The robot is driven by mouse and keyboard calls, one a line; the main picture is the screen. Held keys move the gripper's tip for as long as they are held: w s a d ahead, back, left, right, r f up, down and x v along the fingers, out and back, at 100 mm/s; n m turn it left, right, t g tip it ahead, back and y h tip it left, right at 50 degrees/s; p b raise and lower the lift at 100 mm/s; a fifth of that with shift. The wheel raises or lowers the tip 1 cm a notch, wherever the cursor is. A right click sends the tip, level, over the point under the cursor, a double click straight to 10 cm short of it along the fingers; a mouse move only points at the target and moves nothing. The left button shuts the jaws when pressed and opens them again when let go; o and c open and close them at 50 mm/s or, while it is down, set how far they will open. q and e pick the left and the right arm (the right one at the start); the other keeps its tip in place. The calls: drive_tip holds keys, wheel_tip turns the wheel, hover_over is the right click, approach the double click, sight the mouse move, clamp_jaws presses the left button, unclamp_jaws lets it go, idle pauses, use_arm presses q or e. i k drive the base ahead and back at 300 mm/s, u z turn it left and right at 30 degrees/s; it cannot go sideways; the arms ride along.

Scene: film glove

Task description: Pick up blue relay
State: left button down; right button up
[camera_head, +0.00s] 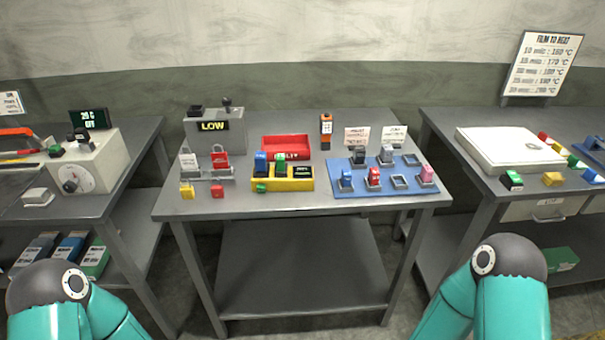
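A blue block (261,162) that looks like a relay stands upright in a yellow base (290,185) near the middle of the centre table, beside a green block (281,163). A second, smaller blue block (346,180) stands at the front left of a blue board (385,189) on the right part of the same table. I cannot tell from this view which of the two is the blue relay. Only teal and dark links of my two arms show at the bottom corners. Both my grippers are out of view.
The blue board also holds red (373,177) and pink (427,174) blocks. A red tray (286,146) lies behind the yellow base. A grey box reading LOW (213,130) stands at back left. The table's front middle edge is clear. Side tables flank gaps.

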sight(260, 159)
drive_tip(key=z, duration=0.05)
drive_tip(key=k, duration=1.3)
drive_tip(key=u, duration=0.35)
drive_tip(key=i, duration=1.1)
drive_tip(key=u, duration=0.4)
drive_tip(key=i, duration=0.75)
drive_tip(key=z, duration=0.25)
